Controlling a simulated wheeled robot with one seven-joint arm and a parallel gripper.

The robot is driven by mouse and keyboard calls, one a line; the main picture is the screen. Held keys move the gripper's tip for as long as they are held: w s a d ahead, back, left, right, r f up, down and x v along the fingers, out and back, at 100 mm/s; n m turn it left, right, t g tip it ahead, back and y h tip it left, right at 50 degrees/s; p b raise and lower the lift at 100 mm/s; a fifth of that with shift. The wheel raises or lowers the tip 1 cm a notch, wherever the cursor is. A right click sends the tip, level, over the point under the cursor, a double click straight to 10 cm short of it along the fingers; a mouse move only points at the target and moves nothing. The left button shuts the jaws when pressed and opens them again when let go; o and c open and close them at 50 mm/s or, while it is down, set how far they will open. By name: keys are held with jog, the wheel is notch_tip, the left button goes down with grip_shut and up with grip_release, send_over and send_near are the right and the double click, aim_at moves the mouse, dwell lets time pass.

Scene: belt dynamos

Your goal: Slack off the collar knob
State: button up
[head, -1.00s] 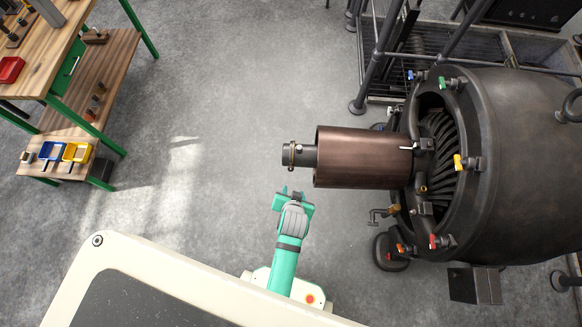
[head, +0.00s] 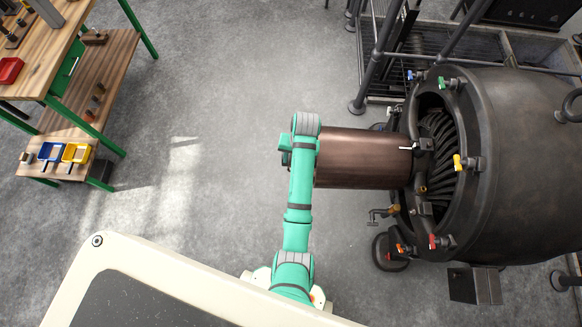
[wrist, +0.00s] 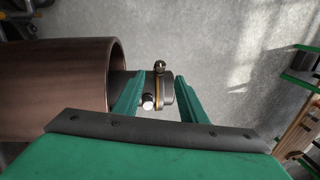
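The collar (wrist: 157,82) is a thin brass-coloured ring around the dark shaft (wrist: 120,88) that sticks out of a copper-brown drum (wrist: 55,88). A small dark knob (wrist: 160,65) stands at the ring's upper edge, and a pale round knob end (wrist: 148,103) shows at its lower side. I cannot tell which is the collar knob. My gripper (wrist: 160,77) is open, with one finger on each side of the collar along the shaft; no grip on it is visible. In the head view the copper drum (head: 362,158) shows, but my arm hides the collar and shaft end.
A large dark dynamo housing (head: 515,165) with several coloured clamps stands at the right. A metal rack (head: 440,60) is behind it. A wooden bench (head: 105,65) with blue and yellow trays is at the far left. The floor between is clear.

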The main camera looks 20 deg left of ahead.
jog(key=f, duration=0.6)
jog(key=a+f, duration=0.1)
jog(key=f, duration=0.2)
jog(key=shift+s+f, duration=0.1)
jog(key=shift+f, duration=0.1)
jog(key=shift+a, duration=0.1)
grip_shut()
